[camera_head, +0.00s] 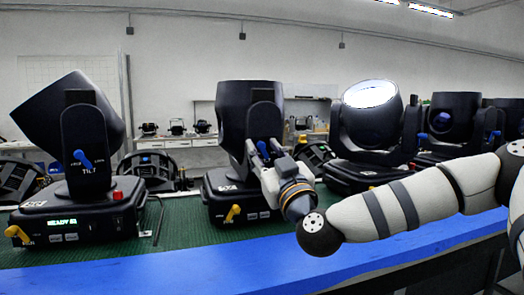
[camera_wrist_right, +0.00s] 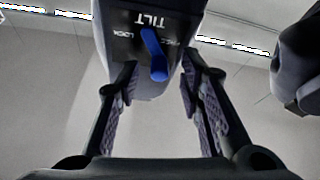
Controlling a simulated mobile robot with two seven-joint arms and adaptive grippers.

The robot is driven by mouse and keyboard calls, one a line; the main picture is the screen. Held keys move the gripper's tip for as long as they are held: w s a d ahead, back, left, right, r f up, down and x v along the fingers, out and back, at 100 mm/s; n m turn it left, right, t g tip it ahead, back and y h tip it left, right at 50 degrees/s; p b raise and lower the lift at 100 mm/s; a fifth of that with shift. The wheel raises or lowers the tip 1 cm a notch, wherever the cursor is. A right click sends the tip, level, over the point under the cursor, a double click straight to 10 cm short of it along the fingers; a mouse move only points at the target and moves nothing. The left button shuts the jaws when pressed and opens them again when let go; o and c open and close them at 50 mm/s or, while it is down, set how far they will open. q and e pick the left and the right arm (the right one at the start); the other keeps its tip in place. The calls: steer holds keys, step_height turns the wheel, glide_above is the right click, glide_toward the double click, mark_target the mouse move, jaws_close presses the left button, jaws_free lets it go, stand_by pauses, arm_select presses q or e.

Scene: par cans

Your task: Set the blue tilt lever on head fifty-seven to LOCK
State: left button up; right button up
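Several black moving heads stand in a row on the bench. My right gripper (camera_head: 266,158) is at the yoke of the second head from the left (camera_head: 232,108). Its number label is too small to read surely. That head's blue tilt lever (camera_head: 263,148) shows just above the gripper. In the right wrist view the blue lever (camera_wrist_right: 154,55) stands between the open fingers of my right gripper (camera_wrist_right: 155,95), apart from both. The panel lettering appears inverted, with LOCK on the left; the lever slants, its large end lower and slightly right. My left gripper is out of view.
The leftmost head (camera_head: 68,115) has its own blue lever (camera_head: 82,158) and a yellow lever (camera_head: 18,235). More heads stand to the right, one with a lit lens (camera_head: 370,94). The green bench mat (camera_head: 170,245) has a blue front edge (camera_head: 190,275).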

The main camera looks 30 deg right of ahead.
steer(key=shift+s, duration=0.15)
jaws_close()
steer(key=shift+m, duration=0.4)
steer(key=m+h, duration=0.1)
steer(key=m, duration=0.1)
steer(key=m+h, duration=0.1)
steer(key=m, duration=0.1)
steer(key=d+m+g+h, duration=0.1)
steer(key=m+h, duration=0.1)
steer(key=shift+r+m, duration=0.25)
steer(key=shift+m, duration=0.15)
steer(key=shift+s+d+f+m+g+h, duration=0.15)
steer(key=shift+m+g+h, duration=0.4)
steer(key=shift+m, duration=1)
steer(key=shift+d+r+m+g+h, duration=0.1)
steer(key=shift+d+m+g+h, duration=0.3)
steer(key=shift+m, duration=1.1)
steer(key=shift+s+d+f+m+g+h, duration=0.1)
steer(key=shift+m+g+h, duration=0.55)
steer(key=shift+m, duration=1.2)
